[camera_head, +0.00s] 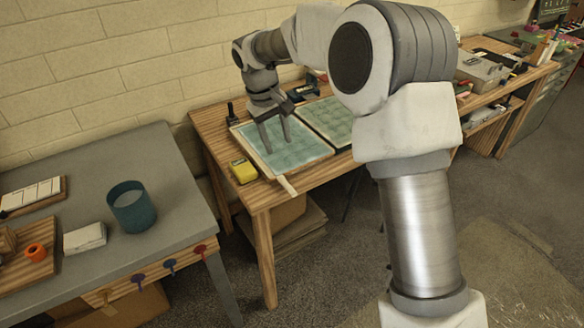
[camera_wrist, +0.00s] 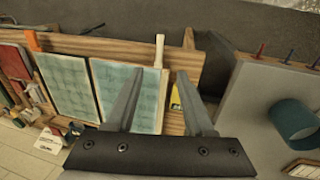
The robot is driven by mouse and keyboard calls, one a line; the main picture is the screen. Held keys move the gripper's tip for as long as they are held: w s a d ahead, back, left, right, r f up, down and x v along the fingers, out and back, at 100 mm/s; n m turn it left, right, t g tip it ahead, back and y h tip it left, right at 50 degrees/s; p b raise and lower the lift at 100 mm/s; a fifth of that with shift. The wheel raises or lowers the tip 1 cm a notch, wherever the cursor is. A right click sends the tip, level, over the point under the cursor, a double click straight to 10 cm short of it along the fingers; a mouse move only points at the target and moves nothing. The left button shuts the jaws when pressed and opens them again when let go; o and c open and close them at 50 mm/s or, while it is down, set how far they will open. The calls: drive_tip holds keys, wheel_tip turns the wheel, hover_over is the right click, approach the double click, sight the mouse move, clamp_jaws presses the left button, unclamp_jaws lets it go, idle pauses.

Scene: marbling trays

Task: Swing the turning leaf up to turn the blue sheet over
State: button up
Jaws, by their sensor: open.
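The turning leaf (camera_head: 240,135) is a pale-framed panel at the left of the wooden bench, lying flat. A pale handle (camera_head: 288,186) juts from its front edge; the handle also shows in the wrist view (camera_wrist: 160,49). A blue-green mottled sheet (camera_head: 300,152) lies on it. A second similar panel (camera_head: 334,117) lies flat just to its right, partly hidden by my arm. My gripper (camera_head: 277,146) is open and empty, pointing down over the leaf. In the wrist view my gripper (camera_wrist: 159,74) has its fingers spread either side of the leaf's handle edge, with no visible contact.
A yellow box (camera_head: 243,171) sits beside the leaf's left edge. A dark upright tool (camera_head: 231,113) stands behind it. A grey table (camera_head: 165,165) at left holds a teal cup (camera_head: 131,207) and a white block (camera_head: 85,239). A brick wall stands behind.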

drive_tip(key=w+f, duration=0.1)
drive_tip(key=w, duration=0.1)
approach(288, 186)
drive_tip(key=x, duration=0.8)
drive_tip(key=shift+f, duration=0.25)
drive_tip(key=shift+c, duration=0.2)
clamp_jaws()
idle(1.0)
